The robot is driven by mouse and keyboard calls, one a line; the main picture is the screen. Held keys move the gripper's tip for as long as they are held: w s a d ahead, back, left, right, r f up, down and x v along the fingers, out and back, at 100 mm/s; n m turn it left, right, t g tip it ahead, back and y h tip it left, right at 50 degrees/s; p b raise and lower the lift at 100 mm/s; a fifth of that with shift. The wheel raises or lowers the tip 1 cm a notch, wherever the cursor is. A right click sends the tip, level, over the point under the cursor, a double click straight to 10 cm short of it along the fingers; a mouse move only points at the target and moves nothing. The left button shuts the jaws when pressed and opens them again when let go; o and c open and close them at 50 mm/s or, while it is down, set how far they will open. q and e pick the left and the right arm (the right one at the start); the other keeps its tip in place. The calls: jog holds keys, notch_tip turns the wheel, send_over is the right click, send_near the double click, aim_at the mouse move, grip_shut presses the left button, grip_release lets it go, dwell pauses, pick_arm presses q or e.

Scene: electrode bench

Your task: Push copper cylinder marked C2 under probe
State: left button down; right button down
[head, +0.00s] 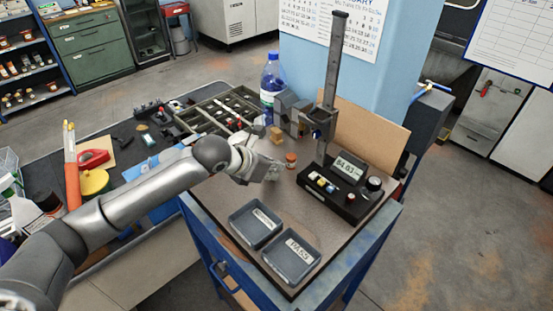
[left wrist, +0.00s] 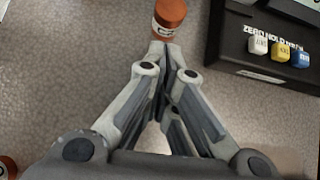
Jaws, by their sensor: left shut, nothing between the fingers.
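The copper cylinder marked C2 (left wrist: 170,14) stands upright just beyond my left fingertips, which touch or nearly touch its labelled side. It also shows in the head view (head: 291,160), between my gripper and the gauge stand. My left gripper (head: 272,173) is shut and empty, low over the bench top; its closed fingers (left wrist: 162,50) fill the middle of the left wrist view. The probe carriage (head: 318,122) hangs on the tall column, up and right of C2 in the picture; its tip is too small to make out. My right gripper is not in view.
The black gauge base (head: 345,195) with readout and buttons is right of C2. Two grey trays (head: 262,243) stand at the bench's front. Another copper cylinder (head: 276,134) is behind; one shows at the lower left (left wrist: 7,168) in the wrist view. A blue bottle (head: 272,75) stands farther back.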

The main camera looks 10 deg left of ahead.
aim_at(287, 160)
pick_arm(q)
jog(key=shift+w+d+r, duration=0.1)
jog(key=shift+w+d, duration=0.15)
jog(key=shift+w, duration=0.15)
jog(key=shift+w+d+f, duration=0.2)
jog(key=shift+w, duration=0.2)
jog(key=shift+s, duration=0.1)
jog(key=shift+w, duration=0.2)
jog(key=shift+w+d+f+b, duration=0.15)
jog(key=shift+w+d+b, duration=0.45)
jog(key=shift+w+b, duration=0.35)
jog(key=shift+w+d+b, duration=0.15)
jog(key=shift+b, duration=0.2)
jog(key=shift+w+d, duration=0.2)
jog(key=shift+w, duration=0.05)
jog(key=shift+r, duration=0.2)
